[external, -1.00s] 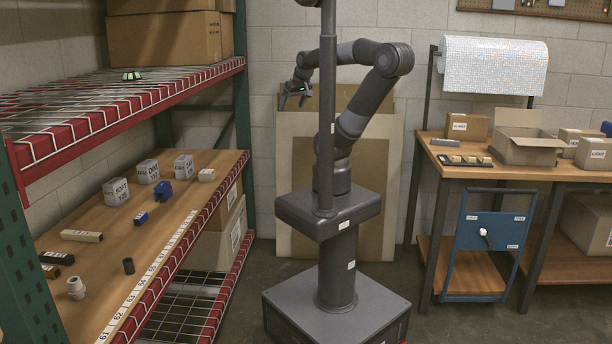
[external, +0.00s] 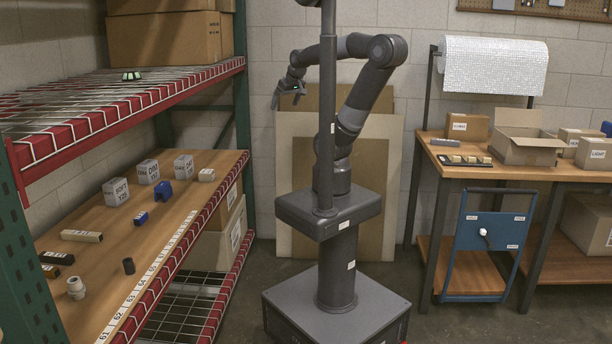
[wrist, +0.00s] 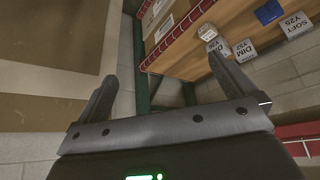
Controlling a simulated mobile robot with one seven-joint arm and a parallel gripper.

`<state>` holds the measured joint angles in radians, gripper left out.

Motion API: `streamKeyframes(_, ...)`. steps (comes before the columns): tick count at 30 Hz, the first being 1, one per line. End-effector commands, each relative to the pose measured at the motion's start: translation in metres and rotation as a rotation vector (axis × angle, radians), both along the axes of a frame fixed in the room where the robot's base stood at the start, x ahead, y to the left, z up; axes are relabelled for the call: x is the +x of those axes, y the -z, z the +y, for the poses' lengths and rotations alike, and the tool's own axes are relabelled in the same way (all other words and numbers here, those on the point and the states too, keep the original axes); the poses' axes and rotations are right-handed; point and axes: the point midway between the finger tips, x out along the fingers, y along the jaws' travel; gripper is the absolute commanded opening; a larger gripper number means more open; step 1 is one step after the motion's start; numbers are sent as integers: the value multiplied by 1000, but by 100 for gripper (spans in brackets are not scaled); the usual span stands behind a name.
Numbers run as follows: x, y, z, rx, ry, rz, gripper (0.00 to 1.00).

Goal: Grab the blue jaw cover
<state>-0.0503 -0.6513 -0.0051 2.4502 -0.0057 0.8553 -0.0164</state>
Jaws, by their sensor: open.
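Two blue pieces lie on the wooden shelf at the left of the external view. The larger blue piece (external: 162,193) stands near the white-and-grey lettered boxes, and a smaller blue block (external: 141,219) lies nearer the camera. I cannot tell for sure which is the jaw cover. My gripper (external: 286,98) is open and empty, high in the air to the right of the shelf and apart from both pieces. Its fingers (wrist: 160,68) spread wide in the wrist view.
Lettered boxes (external: 115,192) stand at the shelf's back, with a small white block (external: 207,175) at its far right. A beige bar (external: 82,236), black cylinder (external: 128,266) and white fitting (external: 75,288) lie nearer. A wire upper shelf (external: 110,95) overhangs. A workbench (external: 500,172) stands right.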

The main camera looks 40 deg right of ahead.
Motion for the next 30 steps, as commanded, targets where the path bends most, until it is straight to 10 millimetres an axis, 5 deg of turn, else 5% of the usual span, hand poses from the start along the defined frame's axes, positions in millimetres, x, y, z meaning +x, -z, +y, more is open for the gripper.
streamKeyframes(14,136,28,86,-56,-274,19,100)
streamKeyframes(23,205,81,167,-99,-447,21,100)
streamKeyframes(30,242,142,242,-138,-591,18,100)
